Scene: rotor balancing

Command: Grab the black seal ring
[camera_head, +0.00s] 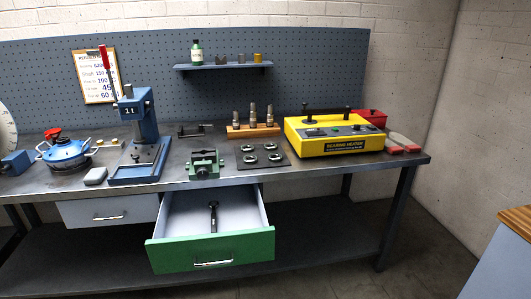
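No black seal ring can be made out for certain. Several small grey-looking rings (274,157) lie on a dark square mat (244,166) near the front middle of the workbench (310,172). They are too small to tell whether any is a seal ring. Neither of my grippers is in view.
An open green-fronted drawer (212,250) sticks out below the bench, with a dark tool (213,217) inside. A green vise (204,165), blue press (146,130), blue pot (65,152) and yellow bearing heater (335,138) stand on top. A wooden stand (255,131) is behind the mat.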

